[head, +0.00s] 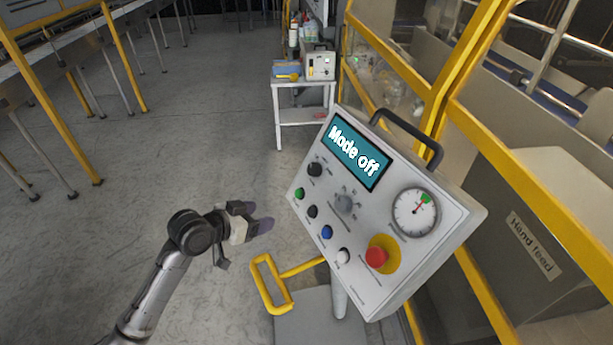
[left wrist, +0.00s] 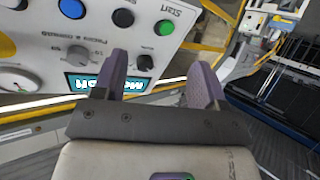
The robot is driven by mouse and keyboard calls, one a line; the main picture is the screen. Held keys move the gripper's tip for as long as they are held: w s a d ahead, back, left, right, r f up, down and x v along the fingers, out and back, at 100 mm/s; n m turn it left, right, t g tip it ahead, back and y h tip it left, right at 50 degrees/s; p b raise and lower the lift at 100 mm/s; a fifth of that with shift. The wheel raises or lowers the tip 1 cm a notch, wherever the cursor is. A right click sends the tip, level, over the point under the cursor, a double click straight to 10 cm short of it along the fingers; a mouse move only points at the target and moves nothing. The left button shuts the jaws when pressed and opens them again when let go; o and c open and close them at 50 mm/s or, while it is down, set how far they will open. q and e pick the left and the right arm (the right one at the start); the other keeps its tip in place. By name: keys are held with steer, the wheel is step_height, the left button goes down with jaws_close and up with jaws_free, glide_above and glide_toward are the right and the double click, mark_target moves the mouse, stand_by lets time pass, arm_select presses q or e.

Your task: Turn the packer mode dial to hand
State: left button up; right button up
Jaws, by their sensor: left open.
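The control panel (head: 400,274) is a tilted white box whose screen (head: 356,152) reads "Mode off". A black knob (head: 314,169) and a grey knob (head: 344,203) with marks around it sit below the screen; I cannot read which is labelled as the mode dial. My left gripper (head: 257,217) is open and empty, in front of and left of the panel. In the left wrist view, the black knob (left wrist: 145,62) appears between the open fingers, beyond their tips, and the grey knob (left wrist: 78,55) lies left of them. My right gripper is not in view.
The panel carries a row of buttons including green (head: 299,193) and blue (head: 326,232), a red stop button (head: 376,257), a gauge (head: 416,210) and a black handle (head: 406,136). A yellow bar handle (head: 267,285) stands below. Open floor lies left; yellow guard frames stand right.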

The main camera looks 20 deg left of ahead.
mark_target(311, 169)
arm_select(q)
steer(key=w+d+r+t+h, duration=0.1)
steer(key=w+d, duration=0.1)
steer(key=w, duration=0.2)
steer(key=w+d+r+t+h+p, duration=0.1)
steer(key=w+d+r, duration=0.1)
steer(key=w, duration=0.2)
steer(key=w+d+r+n+t+h+p, duration=0.1)
steer(key=w+d+t, duration=0.1)
steer(key=w, duration=0.3)
steer(key=shift+d+r, duration=0.3)
steer(key=shift+r, duration=0.1)
steer(key=shift+p+x, duration=0.3)
steer(key=shift+x, duration=0.5)
steer(key=shift+c, duration=0.5)
